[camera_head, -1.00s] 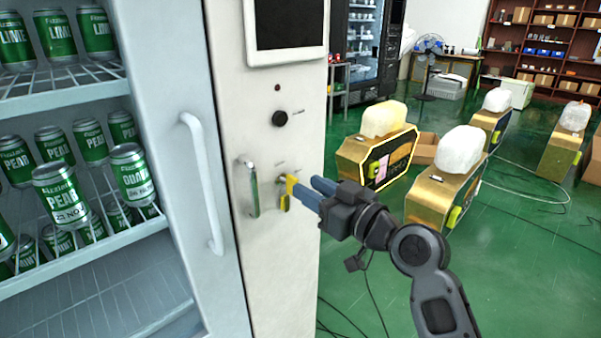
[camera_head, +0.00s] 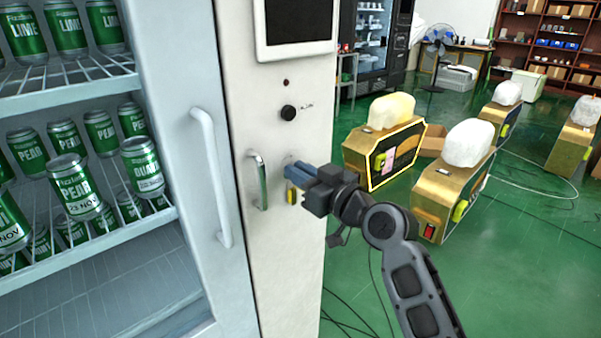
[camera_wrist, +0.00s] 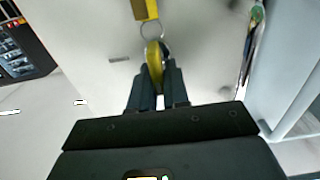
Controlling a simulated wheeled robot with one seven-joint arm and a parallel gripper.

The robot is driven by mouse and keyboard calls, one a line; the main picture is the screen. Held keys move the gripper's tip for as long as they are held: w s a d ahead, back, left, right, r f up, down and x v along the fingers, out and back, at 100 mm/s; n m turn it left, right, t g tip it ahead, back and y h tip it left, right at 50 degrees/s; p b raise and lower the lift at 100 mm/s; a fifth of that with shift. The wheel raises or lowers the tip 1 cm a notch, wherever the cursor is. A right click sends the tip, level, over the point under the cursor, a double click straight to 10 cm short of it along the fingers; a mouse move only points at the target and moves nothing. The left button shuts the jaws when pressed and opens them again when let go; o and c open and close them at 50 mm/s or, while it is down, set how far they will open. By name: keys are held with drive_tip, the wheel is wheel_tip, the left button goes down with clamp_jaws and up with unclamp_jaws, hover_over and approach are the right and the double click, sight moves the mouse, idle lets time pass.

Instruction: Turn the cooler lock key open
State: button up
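The cooler lock key has a yellow head (camera_wrist: 154,58), which sits between my fingertips in the wrist view. A ring joins it to a yellow tag (camera_wrist: 145,9). In the head view the tag (camera_head: 291,196) hangs just below my fingers against the white panel (camera_head: 292,250). My gripper (camera_head: 295,172) reaches the panel from the right, and its blue fingers are close together. In the wrist view my gripper (camera_wrist: 157,80) appears shut on the key head. My fingers hide the lock and key in the head view.
A metal handle (camera_head: 258,180) stands just left of my fingers. The white cooler door handle (camera_head: 211,178) is further left, beside shelves of green cans (camera_head: 73,187). A black knob (camera_head: 288,112) and a screen (camera_head: 295,22) are above. Gold machines stand on the green floor at right.

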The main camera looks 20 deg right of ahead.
clamp_jaws()
drive_tip(key=m, duration=0.4)
drive_tip(key=shift+w+d, duration=0.1)
drive_tip(key=shift+d, duration=0.15)
drive_tip(key=shift+w+d+f+m+p, duration=0.2)
drive_tip(key=shift+m+p, duration=0.6)
drive_tip(key=shift+m, duration=1.5)
drive_tip(key=shift+s+d+f+m+p, duration=0.1)
drive_tip(key=shift+d+f+m+p, duration=0.2)
drive_tip(key=shift+m+p, duration=1.3)
drive_tip(key=shift+w+d+f+m+p, duration=0.1)
drive_tip(key=shift+f+m, duration=0.2)
drive_tip(key=shift+m, duration=2.7)
drive_tip(key=shift+f, duration=0.1)
